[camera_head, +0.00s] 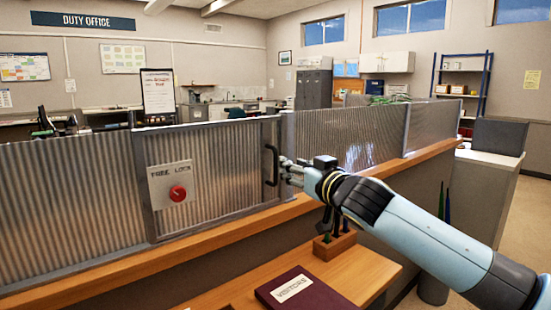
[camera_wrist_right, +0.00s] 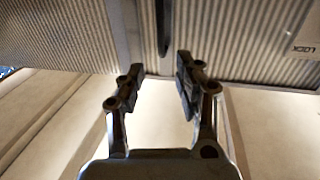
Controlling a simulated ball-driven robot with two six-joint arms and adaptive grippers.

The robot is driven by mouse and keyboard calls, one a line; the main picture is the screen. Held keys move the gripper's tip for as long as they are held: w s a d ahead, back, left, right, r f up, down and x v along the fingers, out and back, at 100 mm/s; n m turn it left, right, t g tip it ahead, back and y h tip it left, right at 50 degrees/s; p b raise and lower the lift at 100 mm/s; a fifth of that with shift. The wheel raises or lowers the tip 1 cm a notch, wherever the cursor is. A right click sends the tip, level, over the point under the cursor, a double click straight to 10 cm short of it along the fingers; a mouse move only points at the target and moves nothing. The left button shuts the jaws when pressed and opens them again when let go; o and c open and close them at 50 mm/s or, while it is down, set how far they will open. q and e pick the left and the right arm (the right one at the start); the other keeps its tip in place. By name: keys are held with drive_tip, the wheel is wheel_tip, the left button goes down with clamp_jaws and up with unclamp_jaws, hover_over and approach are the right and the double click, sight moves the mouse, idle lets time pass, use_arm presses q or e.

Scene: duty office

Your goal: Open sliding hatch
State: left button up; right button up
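The sliding hatch (camera_head: 215,150) is a corrugated metal panel in a grey frame, standing on a wooden counter ledge. It bears a plate with a red knob (camera_head: 178,193) and lettering that seems to end in "LOCK". A dark upright handle (camera_head: 271,165) is at its right side. My right gripper (camera_head: 284,170) is just right of the handle, very near it; I cannot tell if they touch. In the right wrist view its two fingers (camera_wrist_right: 158,75) are spread apart, with the dark handle (camera_wrist_right: 163,28) just beyond the gap between them. My left gripper is not in view.
Corrugated panels (camera_head: 350,135) continue right of the hatch. The wooden ledge (camera_head: 210,238) runs below. On the lower desk are a dark "VISITORS" book (camera_head: 300,289) and a wooden pen holder (camera_head: 334,245), beneath my right arm. A grey cabinet (camera_head: 480,190) stands at right.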

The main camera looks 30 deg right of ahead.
sight(275, 157)
drive_tip(key=w+p, duration=0.1)
drive_tip(key=w, duration=0.2)
drive_tip(key=w+p, duration=0.1)
drive_tip(key=w, duration=0.1)
drive_tip(key=w+d+p, duration=0.1)
drive_tip(key=w, duration=0.2)
drive_tip(key=shift+w+r+p, duration=0.1)
drive_tip(key=shift+w+p, duration=0.25)
drive_tip(key=shift+w, duration=0.4)
drive_tip(key=c, duration=0.4)
drive_tip(key=shift+a, duration=0.15)
clamp_jaws()
